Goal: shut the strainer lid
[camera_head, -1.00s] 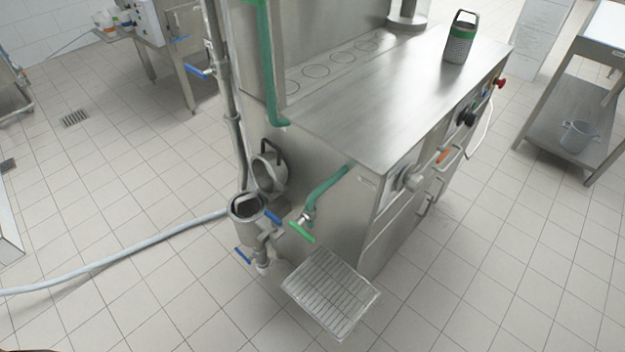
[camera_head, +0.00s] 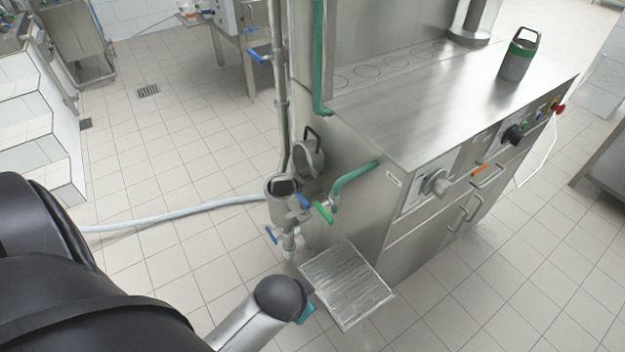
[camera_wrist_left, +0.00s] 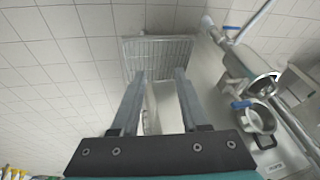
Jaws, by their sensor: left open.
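The strainer (camera_head: 283,190) is a grey metal cup on the pipework at the machine's left side, with its top open. Its round lid (camera_head: 311,160) stands tilted up behind it, with a black handle on it, apart from the cup's rim. In the left wrist view the strainer assembly (camera_wrist_left: 256,117) is at the right, outside the fingers; I cannot clearly tell lid from cup there. My left gripper (camera_wrist_left: 159,74) is open and empty, its fingers spread. In the head view my left arm reaches in at lower left, below the strainer; the fingertips are hidden. My right gripper is not in view.
A drip tray (camera_head: 347,284) sits low beside the machine (camera_head: 410,110). Blue valve handles (camera_head: 270,236) and a green one (camera_head: 323,212) stick out near the strainer. A grey hose (camera_head: 180,212) runs left over the tiled floor. A green-banded container (camera_head: 518,58) stands on top.

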